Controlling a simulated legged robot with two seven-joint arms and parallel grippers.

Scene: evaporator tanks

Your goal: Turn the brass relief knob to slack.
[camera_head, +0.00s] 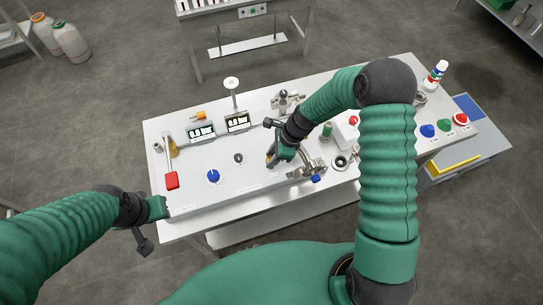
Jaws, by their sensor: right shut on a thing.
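The brass relief knob (269,160) shows only as a small orange-yellow bit on the grey panel, mostly hidden by my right gripper. My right gripper (274,159) reaches down over it from the right and is shut on it. The knob's turned angle cannot be made out. My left gripper (163,208) is at the front left corner of the table, apart from the knob; its jaws are too small to read.
The white table (290,200) carries a blue knob (213,175), a black knob (238,158), a red-handled lever (172,180) and two displays (201,132). Metal pipe fittings (312,168) stand right of my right gripper. Coloured buttons (443,125) and a bottle (435,74) are at the right end.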

